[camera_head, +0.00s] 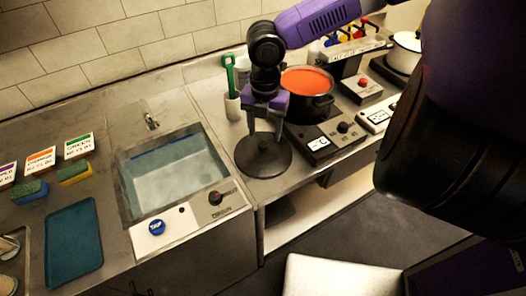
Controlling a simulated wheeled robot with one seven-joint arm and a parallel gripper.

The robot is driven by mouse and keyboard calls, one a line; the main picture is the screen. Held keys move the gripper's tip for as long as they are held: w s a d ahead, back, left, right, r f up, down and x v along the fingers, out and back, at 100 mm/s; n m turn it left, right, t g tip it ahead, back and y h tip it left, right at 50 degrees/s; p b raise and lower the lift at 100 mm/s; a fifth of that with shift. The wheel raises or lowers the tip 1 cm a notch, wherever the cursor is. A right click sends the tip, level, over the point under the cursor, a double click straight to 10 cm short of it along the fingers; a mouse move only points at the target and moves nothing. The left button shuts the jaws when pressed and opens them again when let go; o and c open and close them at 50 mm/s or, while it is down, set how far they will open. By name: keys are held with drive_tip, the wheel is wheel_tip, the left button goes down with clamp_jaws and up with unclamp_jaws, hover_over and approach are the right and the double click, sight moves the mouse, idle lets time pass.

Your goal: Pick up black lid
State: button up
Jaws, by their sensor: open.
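The black lid (258,163) lies on the metal counter between the sink and the pot. It is round, dark and slightly domed, with its underside on the counter. My gripper (265,135) points down over the lid, its two fingers apart. The fingertips are close to the middle of the lid and hide its knob, so I cannot tell whether they touch it. My purple and black arm comes in from the upper right.
A black pot (309,92) with orange-red content stands right behind the lid, beside a control box (333,140). The water-filled sink (170,175) is at the left. A white cup (232,107) with a green-handled tool stands behind. The counter's front edge is near the lid.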

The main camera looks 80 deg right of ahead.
sight(263, 143)
drive_tip(key=f, duration=0.5)
drive_tip(key=shift+w+p, duration=0.25)
drive_tip(key=shift+p, duration=0.05)
drive_tip(key=shift+r, duration=0.1)
clamp_jaws()
idle(0.9)
